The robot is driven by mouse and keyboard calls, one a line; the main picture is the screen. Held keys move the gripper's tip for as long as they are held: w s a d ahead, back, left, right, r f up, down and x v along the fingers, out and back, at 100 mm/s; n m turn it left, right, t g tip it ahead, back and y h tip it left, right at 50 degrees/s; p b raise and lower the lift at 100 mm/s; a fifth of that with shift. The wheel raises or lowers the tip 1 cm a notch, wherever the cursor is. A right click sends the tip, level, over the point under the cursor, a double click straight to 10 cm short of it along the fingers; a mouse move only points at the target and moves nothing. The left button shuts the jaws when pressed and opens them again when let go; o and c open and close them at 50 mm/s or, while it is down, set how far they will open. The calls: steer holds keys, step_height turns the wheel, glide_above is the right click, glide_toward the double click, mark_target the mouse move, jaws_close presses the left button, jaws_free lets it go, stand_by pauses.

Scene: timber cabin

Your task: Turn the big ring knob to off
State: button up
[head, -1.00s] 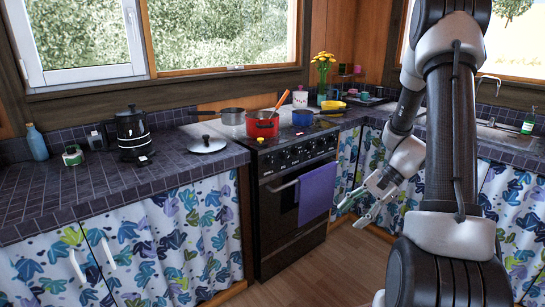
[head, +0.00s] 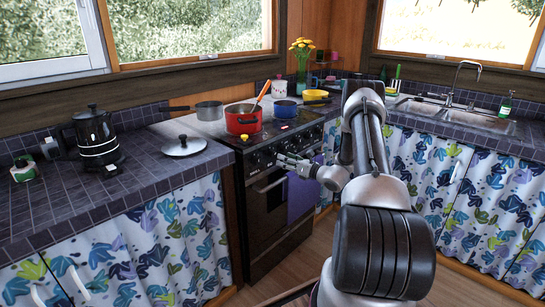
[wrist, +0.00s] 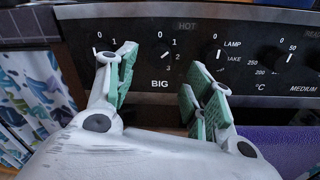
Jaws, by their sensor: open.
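The big ring knob (wrist: 161,54) is a dark dial on the black stove panel, above the label "BIG", with 0 at its top and 1, 2 and 3 round its right side. In the head view my gripper (head: 280,161) is in front of the stove panel (head: 300,139).
A red pot (head: 243,121) and a blue pot (head: 285,112) stand on the stove. A purple towel (head: 301,194) hangs on the oven door.

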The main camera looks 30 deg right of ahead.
mark_target(274, 155)
steer(key=x, duration=0.6)
steer(key=shift+w+a, duration=0.1)
steer(key=shift+w, duration=0.05)
steer(key=c, duration=1)
